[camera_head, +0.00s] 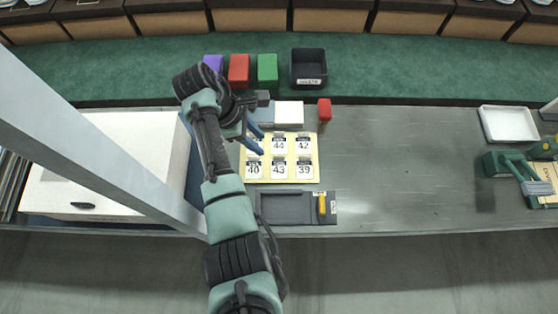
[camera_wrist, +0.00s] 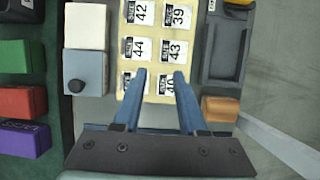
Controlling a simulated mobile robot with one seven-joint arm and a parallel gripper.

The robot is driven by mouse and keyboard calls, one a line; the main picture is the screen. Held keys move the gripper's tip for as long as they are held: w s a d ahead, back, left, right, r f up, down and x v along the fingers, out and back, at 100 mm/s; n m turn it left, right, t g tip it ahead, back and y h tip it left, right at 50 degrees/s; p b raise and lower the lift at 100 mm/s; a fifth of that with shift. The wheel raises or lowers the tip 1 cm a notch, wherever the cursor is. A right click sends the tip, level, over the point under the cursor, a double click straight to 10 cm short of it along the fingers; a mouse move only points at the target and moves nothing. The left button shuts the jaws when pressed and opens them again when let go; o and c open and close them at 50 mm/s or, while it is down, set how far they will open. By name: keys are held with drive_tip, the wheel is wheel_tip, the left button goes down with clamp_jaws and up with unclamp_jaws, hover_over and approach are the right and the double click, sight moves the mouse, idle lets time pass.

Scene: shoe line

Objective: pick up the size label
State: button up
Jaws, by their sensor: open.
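A pale yellow sheet (camera_head: 291,155) lies flat on the grey bench and bears white size labels in two rows. In the head view, labels 44 (camera_head: 279,142), 42 (camera_head: 304,142), 40 (camera_head: 254,169), 43 (camera_head: 279,169) and 39 (camera_head: 304,169) are readable; the upper left label is mostly hidden by my gripper. My gripper (camera_head: 257,141) is open and empty over the sheet's left side. In the wrist view, its blue fingers (camera_wrist: 160,76) reach over the sheet near label 40 (camera_wrist: 168,87), which is partly covered. The height above the sheet is hard to tell.
A white block (camera_head: 289,113), a grey-blue block with a round knob (camera_wrist: 85,72) and a red item (camera_head: 324,110) stand behind the sheet. A dark tray (camera_head: 286,208) lies in front. A large white box (camera_head: 110,160) stands left.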

approach(282, 160)
drive_tip(key=shift+w+a+f, duration=0.15)
drive_tip(key=shift+f, duration=0.65)
drive_tip(key=x, duration=0.2)
drive_tip(key=d+x, duration=0.1)
drive_tip(key=x, duration=0.1)
drive_tip(key=shift+s+r, duration=0.1)
drive_tip(key=shift+s, duration=0.1)
drive_tip(key=shift+d+f, duration=0.1)
drive_tip(key=shift+f, duration=0.35)
clamp_jaws()
